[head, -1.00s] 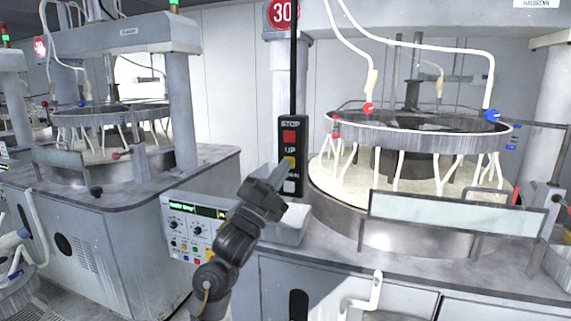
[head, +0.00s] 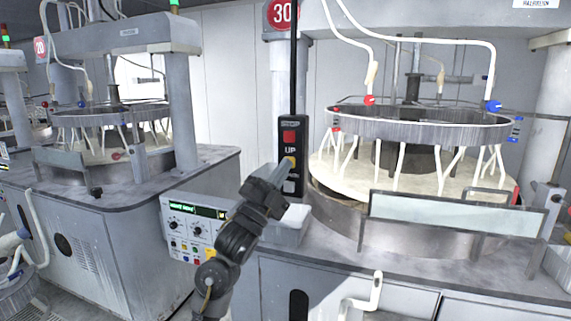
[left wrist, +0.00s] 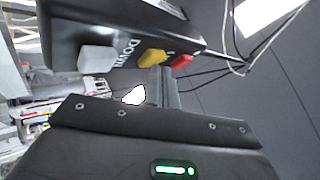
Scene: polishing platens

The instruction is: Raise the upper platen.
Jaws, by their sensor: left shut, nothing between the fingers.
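The upper platen (head: 425,129) is a grey ring with white hoses, raised above the pale lower plate (head: 340,178) of the right-hand machine. A black hanging pendant (head: 303,135) carries a red STOP button (head: 290,137), a yellow UP button (head: 290,162) and a white DOWN button (head: 288,186). My left gripper (head: 285,182) is shut and empty, its fingertips at the yellow button. In the left wrist view the fingers (left wrist: 163,75) point at the yellow button (left wrist: 152,57), between white and red; contact cannot be told. My right gripper is out of view.
A control panel (head: 190,228) with knobs and a pale tray (head: 290,233) sit below the pendant. A guard panel (head: 430,215) stands before the platen. A similar machine (head: 110,200) stands at the left.

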